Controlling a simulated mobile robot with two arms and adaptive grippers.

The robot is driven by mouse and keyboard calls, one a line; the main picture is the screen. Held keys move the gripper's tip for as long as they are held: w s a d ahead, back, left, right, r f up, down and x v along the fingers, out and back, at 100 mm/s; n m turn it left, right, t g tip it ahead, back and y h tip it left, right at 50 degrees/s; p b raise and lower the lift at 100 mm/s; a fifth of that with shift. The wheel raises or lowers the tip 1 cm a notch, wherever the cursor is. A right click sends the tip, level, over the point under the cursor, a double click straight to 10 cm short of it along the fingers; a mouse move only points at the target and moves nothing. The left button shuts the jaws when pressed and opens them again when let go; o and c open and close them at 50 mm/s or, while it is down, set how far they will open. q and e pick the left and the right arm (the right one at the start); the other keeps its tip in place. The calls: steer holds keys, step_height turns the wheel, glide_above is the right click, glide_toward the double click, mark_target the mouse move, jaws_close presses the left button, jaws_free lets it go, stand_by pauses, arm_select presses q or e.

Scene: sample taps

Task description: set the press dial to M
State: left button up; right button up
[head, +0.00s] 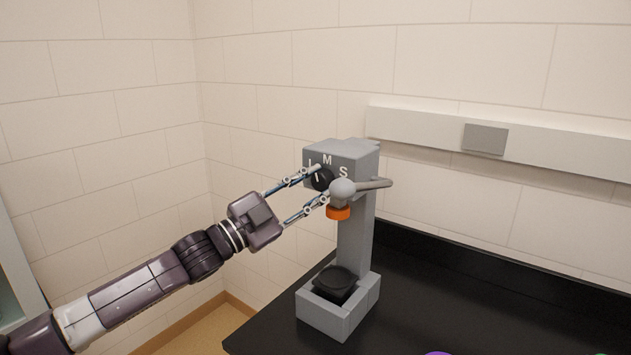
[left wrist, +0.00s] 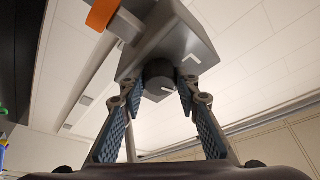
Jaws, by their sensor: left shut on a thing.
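The grey press (head: 357,230) stands on the black counter, with the letters L, M and S on its upper front. Its dark round dial (head: 323,179) sits below the letters. A white mark shows on the left part of the dial face, on the side of the L; its exact heading is hard to tell. My left gripper (head: 322,183) is shut on the dial, one finger above and one below. In the left wrist view, the dial (left wrist: 158,78) is between the two fingers (left wrist: 160,92). The L is partly hidden in the head view. My right gripper is out of view.
A grey lever (head: 374,184) with a round knob (head: 342,189) is right of the dial, close to the lower finger. An orange ring (head: 339,212) is below it. A black cup (head: 334,280) stands in the press base.

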arm_select(q)
steer(key=shift+r+m+g+p, duration=0.15)
steer(key=shift+m+g+p, duration=0.45)
steer(key=shift+m+p, duration=0.6)
steer(key=shift+m, duration=0.4)
steer(key=shift+g, duration=0.3)
steer(key=o, duration=1.2)
steer(key=shift+c, duration=0.2)
steer(key=shift+a, duration=0.15)
steer(key=v, duration=1.2)
